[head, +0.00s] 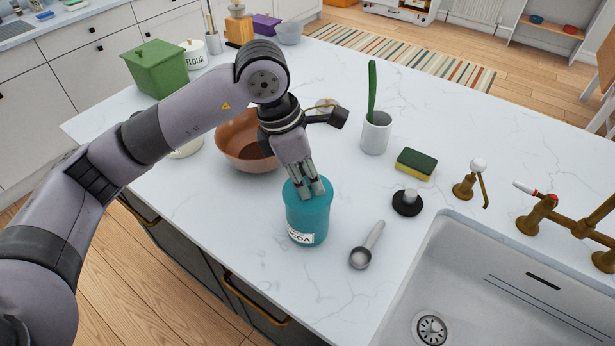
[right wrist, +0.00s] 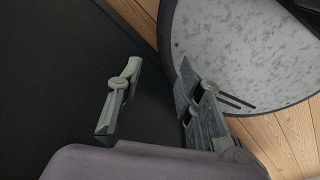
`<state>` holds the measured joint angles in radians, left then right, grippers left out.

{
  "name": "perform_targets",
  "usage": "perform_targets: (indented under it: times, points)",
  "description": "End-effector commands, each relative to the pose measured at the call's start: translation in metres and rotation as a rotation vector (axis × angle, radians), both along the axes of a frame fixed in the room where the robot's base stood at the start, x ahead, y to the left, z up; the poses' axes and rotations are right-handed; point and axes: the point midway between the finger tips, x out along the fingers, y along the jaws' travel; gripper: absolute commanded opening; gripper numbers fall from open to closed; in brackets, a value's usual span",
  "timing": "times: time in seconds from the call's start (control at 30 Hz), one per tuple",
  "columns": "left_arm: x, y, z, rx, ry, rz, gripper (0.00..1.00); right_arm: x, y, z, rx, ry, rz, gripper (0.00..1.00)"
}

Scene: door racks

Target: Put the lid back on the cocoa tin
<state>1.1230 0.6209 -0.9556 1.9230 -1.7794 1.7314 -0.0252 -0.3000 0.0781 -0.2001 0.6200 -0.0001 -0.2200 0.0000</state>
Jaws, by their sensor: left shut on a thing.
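The teal cocoa tin (head: 307,222) stands upright on the white counter, its label partly turned to the front. A teal lid (head: 296,196) of the same colour appears to be at the tin's top, level with its rim. My left gripper (head: 310,189) points down over it from above and is shut on the lid; the fingers hide the part they grip. I cannot tell whether the lid is fully seated. My right gripper (right wrist: 156,82) shows only in the right wrist view, with its fingers apart and nothing between them.
A measuring scoop (head: 363,256) and a black disc with a pale knob (head: 407,203) lie right of the tin. A brown bowl (head: 236,146) is behind left. A sponge (head: 417,164) and a white cup (head: 376,135) stand farther back. The sink (head: 450,290) opens at front right.

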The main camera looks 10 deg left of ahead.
Motion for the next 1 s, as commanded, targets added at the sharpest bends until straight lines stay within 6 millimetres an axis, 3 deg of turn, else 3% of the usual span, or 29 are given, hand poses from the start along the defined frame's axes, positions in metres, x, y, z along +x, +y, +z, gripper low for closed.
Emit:
perform_targets:
  times: [1.0]
  points:
    - [0.0003, 0.0, 0.0002, 0.0, -0.001, 0.0, 0.0, -0.0001, -0.0028, -0.0069, -0.003, 0.0, 0.001, 0.34]
